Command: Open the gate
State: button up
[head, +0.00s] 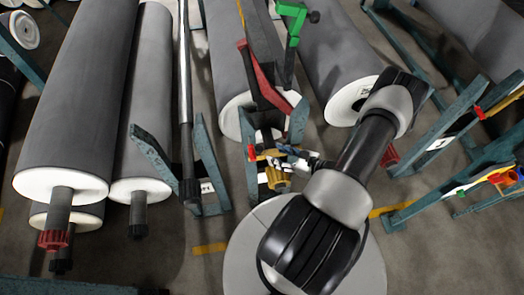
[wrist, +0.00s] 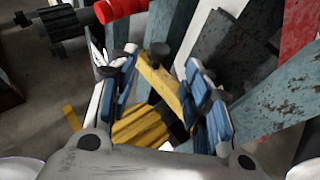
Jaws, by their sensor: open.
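A yellow gate piece (wrist: 158,82) with a dark round knob (wrist: 159,50) on it shows in the wrist view, between the blue-padded fingers of my gripper (wrist: 161,62). A ribbed yellow part (wrist: 140,126) lies just below it. In the head view, yellow shows (head: 277,180) at the end of a teal stand, right beside my gripper (head: 279,159). My gripper is open around the yellow piece. I cannot tell whether the fingers touch it. My arm and fingers hide part of the stand.
Large grey rolls (head: 75,95) lie on teal stands (head: 207,165) to the left and behind. A red arm (head: 262,75) and a green bracket (head: 293,25) rise behind my gripper. More teal frames (head: 440,120) stand at the right.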

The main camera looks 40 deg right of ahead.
aim_at(275, 150)
jog(key=b+x, duration=0.1)
jog(key=x, duration=0.7)
jog(key=shift+w, duration=0.15)
grip_shut()
dwell(0.3)
